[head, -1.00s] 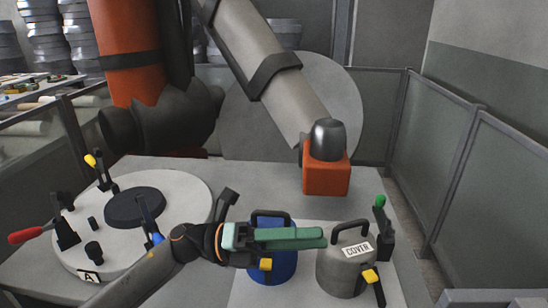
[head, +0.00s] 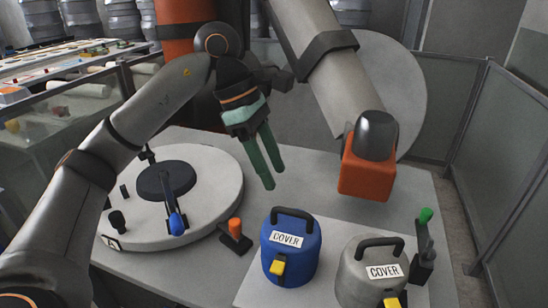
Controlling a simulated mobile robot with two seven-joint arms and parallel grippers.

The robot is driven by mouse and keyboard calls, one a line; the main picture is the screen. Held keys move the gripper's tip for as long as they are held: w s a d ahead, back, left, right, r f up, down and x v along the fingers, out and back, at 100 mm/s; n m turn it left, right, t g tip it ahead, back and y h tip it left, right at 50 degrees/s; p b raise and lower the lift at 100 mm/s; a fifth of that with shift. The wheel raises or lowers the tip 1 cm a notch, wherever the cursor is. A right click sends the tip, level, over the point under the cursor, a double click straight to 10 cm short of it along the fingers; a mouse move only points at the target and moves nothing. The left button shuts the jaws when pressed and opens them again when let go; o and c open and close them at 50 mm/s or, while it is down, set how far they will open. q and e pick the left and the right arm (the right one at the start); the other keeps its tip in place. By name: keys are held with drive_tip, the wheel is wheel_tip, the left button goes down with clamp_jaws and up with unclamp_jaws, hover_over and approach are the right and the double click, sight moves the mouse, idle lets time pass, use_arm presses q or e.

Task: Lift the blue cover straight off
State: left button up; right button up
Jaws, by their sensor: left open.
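The blue cover (head: 292,258) stands upright on a pale plate on the table in the head view. It has a dark handle on top, a white label reading "COVER" and a yellow-tipped clamp at its front. My left gripper (head: 270,183) is open and empty, above and behind the blue cover, with its green fingers pointing down and apart from it. A grey cover (head: 365,285) with the same kind of label and handle stands to the right of the blue one. My right gripper is not in view.
A round white turntable (head: 222,190) with a dark disc and clamps lies at the left. An orange-tipped clamp (head: 235,230) stands left of the blue cover, a green-tipped one (head: 425,240) right of the grey cover. An orange block (head: 367,175) on a big arm hangs behind.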

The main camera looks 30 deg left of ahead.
sight(291, 210)
use_arm(q)
drive_tip(key=x, duration=1.1)
drive_tip(key=shift+d+b, duration=0.1)
drive_tip(key=shift+b, duration=0.2)
clamp_jaws()
drive_tip(key=shift+r, duration=0.15)
idle(0.8)
drive_tip(key=shift+r+p, duration=1.85)
drive_tip(key=shift+r, duration=0.6)
